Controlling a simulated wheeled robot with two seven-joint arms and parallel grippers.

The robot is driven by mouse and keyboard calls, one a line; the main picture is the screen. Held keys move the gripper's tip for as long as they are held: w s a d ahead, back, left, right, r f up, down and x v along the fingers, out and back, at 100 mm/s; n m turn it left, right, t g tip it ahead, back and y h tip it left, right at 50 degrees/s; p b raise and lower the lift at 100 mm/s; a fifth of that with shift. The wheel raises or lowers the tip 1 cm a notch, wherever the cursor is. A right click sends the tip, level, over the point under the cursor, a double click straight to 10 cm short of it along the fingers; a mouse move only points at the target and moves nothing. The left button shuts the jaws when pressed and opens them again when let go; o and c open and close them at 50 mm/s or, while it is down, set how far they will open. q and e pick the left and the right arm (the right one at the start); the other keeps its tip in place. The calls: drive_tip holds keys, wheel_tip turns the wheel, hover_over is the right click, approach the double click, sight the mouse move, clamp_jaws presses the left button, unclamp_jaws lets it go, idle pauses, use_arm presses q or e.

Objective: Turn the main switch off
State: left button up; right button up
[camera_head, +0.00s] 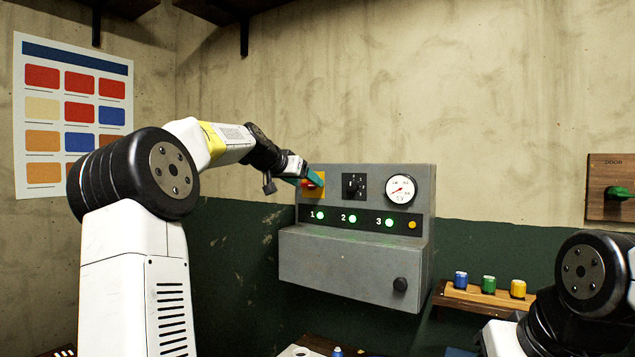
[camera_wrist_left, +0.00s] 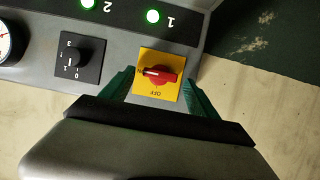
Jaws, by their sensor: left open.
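The main switch (camera_head: 319,174) is a red rotary handle on a yellow plate (camera_wrist_left: 145,90), at the upper left of the grey control box (camera_head: 350,262). In the left wrist view the red handle (camera_wrist_left: 162,76) lies crosswise, its white-marked end to the left; the word OFF stands at the plate's lower edge, upside down. My left gripper (camera_head: 306,181) is at the switch. In the left wrist view its green fingers are open, one on each side of the handle; contact cannot be told. My right gripper is out of view.
A black selector knob (camera_head: 354,186) and a round gauge (camera_head: 400,190) sit right of the switch. Three lit green lamps (camera_head: 352,218) run below. Coloured jars (camera_head: 489,284) stand on a small shelf at right. A door switch panel (camera_head: 612,187) hangs farther right.

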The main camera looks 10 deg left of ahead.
use_arm(q)
drive_tip(key=shift+c, duration=0.2)
drive_tip(key=c, duration=1.3)
drive_tip(key=shift+n, duration=0.3)
drive_tip(key=n+h, duration=0.1)
drive_tip(key=n, duration=0.1)
drive_tip(key=n+h, duration=0.1)
drive_tip(key=a+n+h, duration=0.1)
drive_tip(key=n+h, duration=0.1)
drive_tip(key=shift+w+f+n+g, duration=0.15)
drive_tip(key=shift+f+n+g, duration=0.15)
drive_tip(key=shift+g, duration=0.1)
drive_tip(key=n+h, duration=0.2)
drive_tip(key=n, duration=0.1)
drive_tip(key=shift+a+f+n, duration=0.2)
drive_tip(key=shift+n, duration=0.1)
drive_tip(key=shift+w+f+n+t+h, duration=0.15)
drive_tip(key=shift+n+t+h, duration=0.2)
drive_tip(key=shift+n, duration=0.55)
drive_tip(key=shift+s+f+n+t+h, duration=0.15)
drive_tip(key=shift+n+t+h, duration=0.2)
drive_tip(key=shift+n, duration=0.55)
drive_tip(key=shift+w, duration=0.1)
